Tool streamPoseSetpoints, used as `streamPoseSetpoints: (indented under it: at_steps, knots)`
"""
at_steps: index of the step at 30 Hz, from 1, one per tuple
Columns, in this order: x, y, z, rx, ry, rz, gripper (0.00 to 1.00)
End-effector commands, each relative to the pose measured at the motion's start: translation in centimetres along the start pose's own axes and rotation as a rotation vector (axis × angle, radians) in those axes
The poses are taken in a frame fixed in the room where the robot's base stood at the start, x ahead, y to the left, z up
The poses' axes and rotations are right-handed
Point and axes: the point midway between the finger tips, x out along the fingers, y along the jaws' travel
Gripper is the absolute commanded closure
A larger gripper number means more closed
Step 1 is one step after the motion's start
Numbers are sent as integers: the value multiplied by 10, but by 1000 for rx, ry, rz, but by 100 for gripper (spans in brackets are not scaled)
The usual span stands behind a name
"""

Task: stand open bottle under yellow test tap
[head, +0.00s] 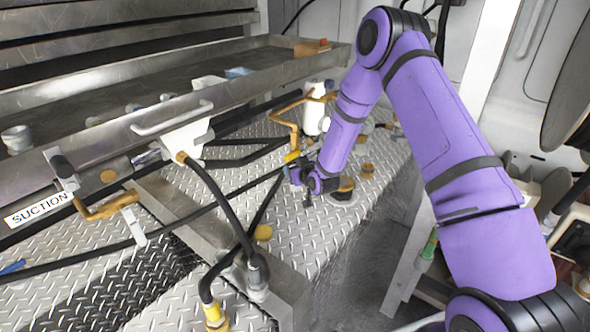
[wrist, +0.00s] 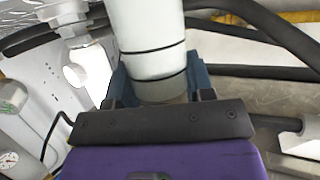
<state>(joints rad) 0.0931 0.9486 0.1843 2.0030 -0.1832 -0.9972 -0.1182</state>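In the wrist view, a pale, off-white cylindrical body with dark bands, which looks like the bottle (wrist: 152,45), lies between the blue fingers of my gripper (wrist: 160,88). The fingers sit close against both its sides and look shut on it. Its far end runs out of the picture at the top, so I cannot see whether it is open. In the head view, my gripper (head: 292,174) is low over the tread-plate deck, and the bottle is not clear there. A small yellow piece, possibly the yellow test tap (head: 292,156), shows just above the gripper.
A white canister (head: 314,108) and mustard-coloured bent pipes (head: 285,118) stand behind the gripper. A steel tray (head: 150,105) runs along the left. Black hoses (head: 225,205) cross the tread-plate deck (head: 320,235), which has bare room in front of the gripper.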

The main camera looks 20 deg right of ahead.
Motion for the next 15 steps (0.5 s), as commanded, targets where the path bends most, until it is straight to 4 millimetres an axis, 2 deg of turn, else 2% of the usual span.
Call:
streamPoseSetpoints:
  at_steps: [1,3,15]
  knots:
    - [0,0,0,0,0,0,42]
    - [0,0,0,0,0,0,26]
    - [-4,0,-4,0,0,0,26]
